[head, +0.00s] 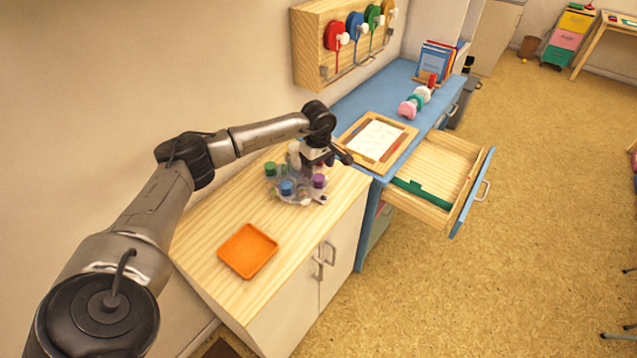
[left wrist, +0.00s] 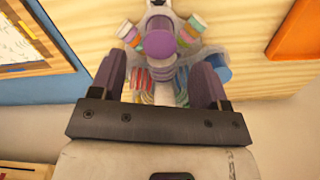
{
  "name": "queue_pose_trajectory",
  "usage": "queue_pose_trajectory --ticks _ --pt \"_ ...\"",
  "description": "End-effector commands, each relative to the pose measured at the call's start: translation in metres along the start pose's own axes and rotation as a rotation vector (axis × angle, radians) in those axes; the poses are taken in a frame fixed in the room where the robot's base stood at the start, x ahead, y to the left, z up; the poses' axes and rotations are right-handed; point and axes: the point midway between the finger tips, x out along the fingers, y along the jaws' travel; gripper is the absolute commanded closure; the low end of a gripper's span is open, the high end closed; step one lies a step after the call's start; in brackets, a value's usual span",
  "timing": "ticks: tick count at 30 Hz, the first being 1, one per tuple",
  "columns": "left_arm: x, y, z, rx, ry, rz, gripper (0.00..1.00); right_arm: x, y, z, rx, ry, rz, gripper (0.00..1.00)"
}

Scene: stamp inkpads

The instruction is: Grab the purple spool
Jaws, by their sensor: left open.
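The purple spool (head: 319,181) sits at the near right side of a clear round holder (head: 300,199) on the wooden counter. In the left wrist view the purple spool (left wrist: 160,43) shows near the top middle, in line with the gap between my fingers. My left gripper (head: 322,166) is over the holder, close to the purple spool. It is open, with its fingers apart and nothing held between them (left wrist: 158,66). I cannot tell how far the fingertips are above the spool. My right gripper is not in view.
A blue spool (head: 287,187) and a green spool (head: 270,168) stand in the same holder. An orange tray (head: 248,250) lies on the counter toward the front. A framed tray with paper (head: 376,139) is on the blue desk, and a drawer (head: 440,170) stands open.

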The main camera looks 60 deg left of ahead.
Motion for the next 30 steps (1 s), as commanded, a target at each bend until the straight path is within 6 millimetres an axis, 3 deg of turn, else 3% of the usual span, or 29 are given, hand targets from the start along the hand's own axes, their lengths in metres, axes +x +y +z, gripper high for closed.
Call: queue_pose_trajectory --ticks 12,20,30 --pt "0.047 0.0 0.001 -0.001 0.0 -0.001 0.31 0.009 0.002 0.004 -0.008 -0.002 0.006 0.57" --pt "0.05 0.0 0.001 0.0 0.0 0.0 0.31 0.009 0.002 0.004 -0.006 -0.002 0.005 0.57" --pt "0.049 0.0 0.001 -0.001 0.0 0.0 0.63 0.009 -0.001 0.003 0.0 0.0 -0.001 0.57"
